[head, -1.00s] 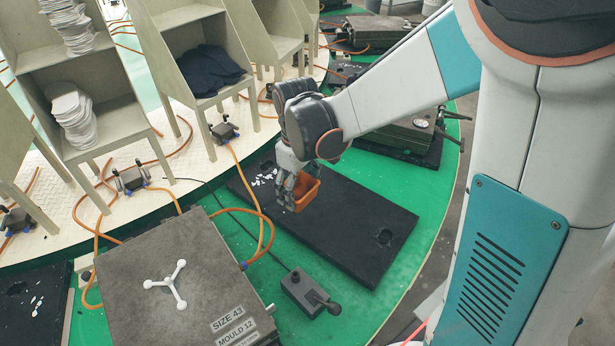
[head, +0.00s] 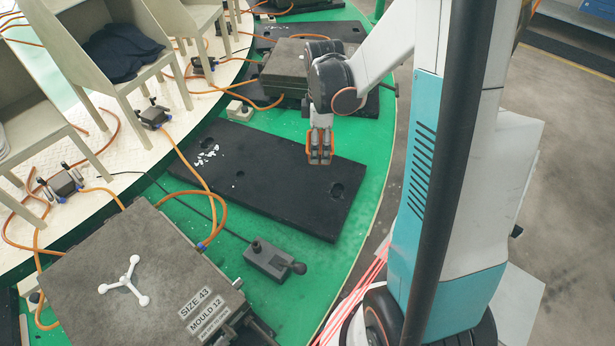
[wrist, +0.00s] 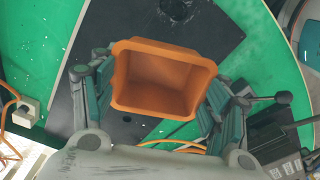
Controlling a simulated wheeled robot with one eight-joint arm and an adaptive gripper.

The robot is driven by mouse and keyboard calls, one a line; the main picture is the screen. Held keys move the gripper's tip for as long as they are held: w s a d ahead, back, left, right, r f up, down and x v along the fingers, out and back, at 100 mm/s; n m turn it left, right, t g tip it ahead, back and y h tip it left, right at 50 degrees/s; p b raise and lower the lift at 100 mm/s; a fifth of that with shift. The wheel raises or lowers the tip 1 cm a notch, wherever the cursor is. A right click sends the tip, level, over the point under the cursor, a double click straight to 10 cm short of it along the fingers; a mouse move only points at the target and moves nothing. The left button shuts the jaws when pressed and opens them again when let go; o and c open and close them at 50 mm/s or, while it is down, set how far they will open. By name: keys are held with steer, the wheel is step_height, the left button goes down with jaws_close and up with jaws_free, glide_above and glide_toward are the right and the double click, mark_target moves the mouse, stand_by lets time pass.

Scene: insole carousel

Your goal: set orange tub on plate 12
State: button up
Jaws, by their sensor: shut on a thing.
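The orange tub (wrist: 165,85) is open-topped and looks empty in the wrist view. My gripper (head: 320,150) is shut on it, with fingers on both sides. In the head view only the tub's orange edges (head: 308,150) show beside the fingers. They appear over the far right edge of a black plate (head: 265,185). The plate also shows behind the tub in the wrist view (wrist: 115,25). Whether the tub touches the plate I cannot tell. The plate bears no readable number; a grey mould (head: 85,265) labelled "MOULD 12" lies in front of it.
White scraps (head: 207,155) lie on the plate's left end; its middle is clear. A control box with a lever (head: 268,260) stands near the plate's front edge. Orange hoses (head: 222,205) loop at its left. Another grey mould (head: 285,70) stands behind.

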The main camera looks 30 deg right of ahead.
step_height(320, 180, down, 14)
steer(key=b, duration=0.4)
steer(key=shift+f+b, duration=0.25)
steer(key=shift+b, duration=0.05)
steer(key=shift+f, duration=0.1)
steer(key=shift+f, duration=0.15)
steer(key=o, duration=1.1)
steer(key=shift+o, duration=0.2)
step_height(320, 180, up, 12)
steer(key=p, duration=0.4)
steer(key=shift+r, duration=0.25)
